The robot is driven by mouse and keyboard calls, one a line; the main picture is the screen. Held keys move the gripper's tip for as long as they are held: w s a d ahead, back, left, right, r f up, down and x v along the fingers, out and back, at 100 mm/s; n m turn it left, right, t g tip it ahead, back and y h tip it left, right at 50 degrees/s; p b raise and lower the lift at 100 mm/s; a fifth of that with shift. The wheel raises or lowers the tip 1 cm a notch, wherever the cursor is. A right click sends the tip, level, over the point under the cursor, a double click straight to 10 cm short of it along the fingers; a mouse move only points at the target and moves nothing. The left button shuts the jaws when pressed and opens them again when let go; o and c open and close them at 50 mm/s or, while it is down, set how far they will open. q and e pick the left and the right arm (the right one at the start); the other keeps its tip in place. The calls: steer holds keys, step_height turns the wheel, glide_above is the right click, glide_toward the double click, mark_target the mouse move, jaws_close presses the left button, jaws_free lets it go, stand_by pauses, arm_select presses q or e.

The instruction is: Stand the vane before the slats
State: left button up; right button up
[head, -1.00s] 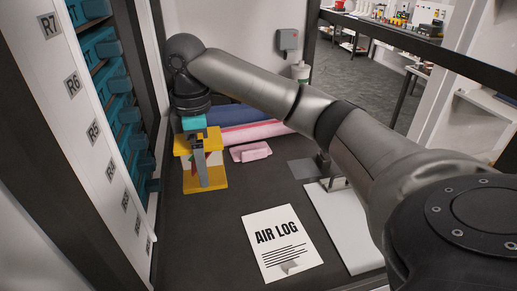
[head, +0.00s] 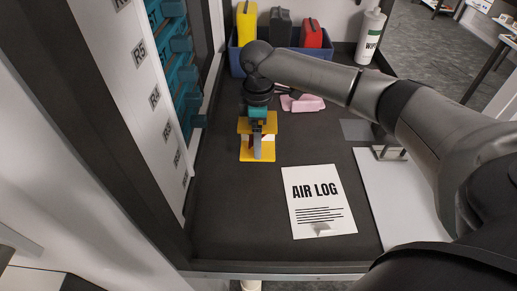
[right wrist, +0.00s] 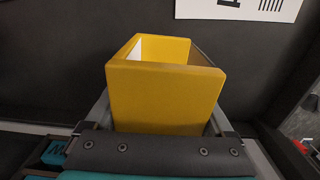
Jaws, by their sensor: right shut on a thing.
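A yellow piece (head: 259,155), which I take to be the vane, has flat upper and lower plates in the head view. In the right wrist view the yellow piece (right wrist: 165,100) looks like an open-topped frame with a pale inner face. My right gripper (head: 257,142) points down over it and is shut on it, one finger along each side. I cannot tell whether its lower edge touches the bench. Teal slatted parts (head: 183,75), perhaps the slats, stand in a rack at the left, behind a white strip with R labels. My left gripper is not in view.
A white AIR LOG sheet (head: 318,215) lies on the dark bench (head: 225,220). A blue bin (head: 340,58) with several containers, a white bottle (head: 370,38) and a pink item (head: 302,103) are at the back. A white board (head: 400,200) lies right. Bench left of the sheet is clear.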

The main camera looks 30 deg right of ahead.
steer(key=shift+f, duration=2.3)
steer(key=shift+f, duration=0.1)
steer(key=o, duration=1.2)
steer(key=shift+o, duration=0.2)
step_height(320, 180, up, 12)
steer(key=shift+r, duration=0.15)
